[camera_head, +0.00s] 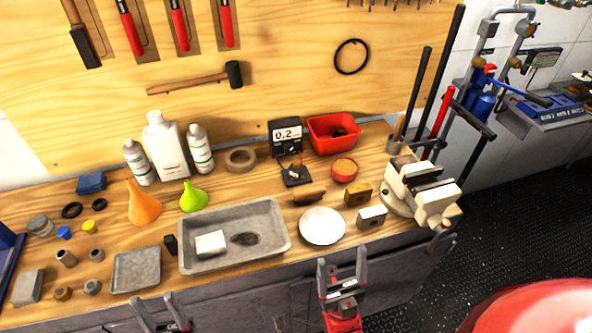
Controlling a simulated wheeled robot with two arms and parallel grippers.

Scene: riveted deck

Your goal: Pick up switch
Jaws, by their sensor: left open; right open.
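I cannot tell for certain which item is the switch. A small white box (372,217) with a dark mark on its side stands near the bench's front edge, left of the vise. A brass-coloured block (357,194) stands just behind it. A white block (210,243) lies in the grey metal tray (262,259), and a small black piece (171,245) stands left of that tray. My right gripper (342,264) is open and empty in front of the bench edge, below the white plate. My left gripper (157,302) is open and empty at the bottom edge, farther left.
A white plate (322,226) sits between the metal tray and the white box. A pale vise (420,190) stands at the bench's right end. A meter (286,138), a red bin (333,132) and bottles (168,146) line the back.

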